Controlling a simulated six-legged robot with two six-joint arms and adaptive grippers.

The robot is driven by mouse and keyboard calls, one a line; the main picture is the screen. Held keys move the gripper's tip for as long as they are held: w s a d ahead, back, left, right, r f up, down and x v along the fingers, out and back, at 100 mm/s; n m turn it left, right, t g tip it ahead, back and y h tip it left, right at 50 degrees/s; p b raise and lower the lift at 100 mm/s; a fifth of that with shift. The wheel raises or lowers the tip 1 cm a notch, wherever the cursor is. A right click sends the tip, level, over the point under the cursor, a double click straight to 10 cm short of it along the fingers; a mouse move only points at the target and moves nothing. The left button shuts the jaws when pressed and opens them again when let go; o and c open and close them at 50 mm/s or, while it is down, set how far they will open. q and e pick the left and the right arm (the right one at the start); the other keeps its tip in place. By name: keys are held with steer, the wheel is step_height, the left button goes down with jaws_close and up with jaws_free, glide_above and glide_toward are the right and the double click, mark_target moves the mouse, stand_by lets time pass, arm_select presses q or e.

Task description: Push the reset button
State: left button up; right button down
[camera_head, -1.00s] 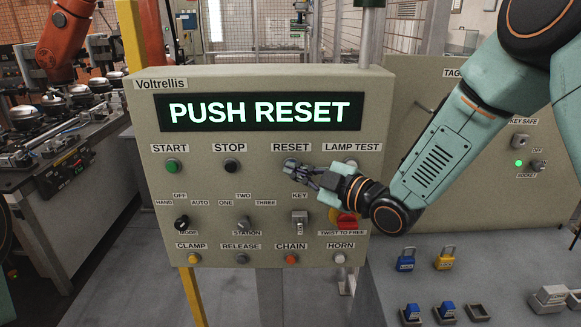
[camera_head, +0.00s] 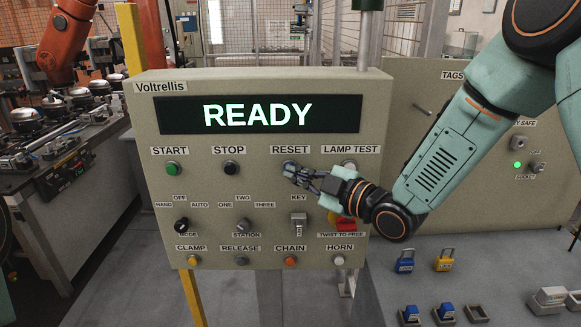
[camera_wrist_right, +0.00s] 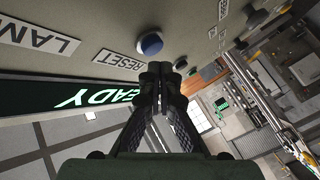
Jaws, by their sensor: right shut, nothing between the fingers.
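The beige control panel (camera_head: 260,90) faces me, and its display (camera_head: 260,115) reads READY. The round blue reset button (camera_wrist_right: 151,43) shows clearly in the right wrist view beside its RESET label (camera_wrist_right: 126,63). In the head view the button (camera_head: 288,163) is partly covered by my right gripper (camera_head: 289,171). That gripper is shut and empty, its fingertips just below the button. In the wrist view the fingertips (camera_wrist_right: 161,72) appear a little apart from the button. My left gripper is not in view.
The start button (camera_head: 172,168) and stop button (camera_head: 232,168) are to the left; the lamp test button (camera_head: 349,165) is to the right. A red twist stop (camera_head: 346,224) and key switch (camera_head: 298,224) sit below.

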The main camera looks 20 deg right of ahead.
steer(key=s+a, duration=0.1)
steer(key=s, duration=0.4)
steer(key=shift+s+a, duration=0.35)
steer(key=shift+s, duration=0.05)
stand_by(0.3)
stand_by(0.4)
steer(key=s+d+f+m+g+h+b, duration=0.2)
steer(key=s+f+m, duration=0.25)
steer(key=f, duration=0.55)
steer(key=s+d+f+m+g+h+b, duration=0.1)
steer(key=s+f+m+g+h+b, duration=0.15)
steer(key=f+m, duration=0.45)
steer(key=s+d+f+m+g+h+b, duration=0.2)
steer(key=s+f+g, duration=0.15)
steer(key=f, duration=0.85)
steer(key=s+d+f+m+g+h+b, duration=0.1)
steer(key=s+f+g+b, duration=0.5)
steer(key=s+f, duration=1.7)
steer(key=s+m+h+b, duration=0.1)
steer(key=b, duration=0.4)
steer(key=shift+s+f+m+g, duration=0.25)
steer(key=shift+m+g, duration=0.1)
steer(key=shift+g, duration=0.05)
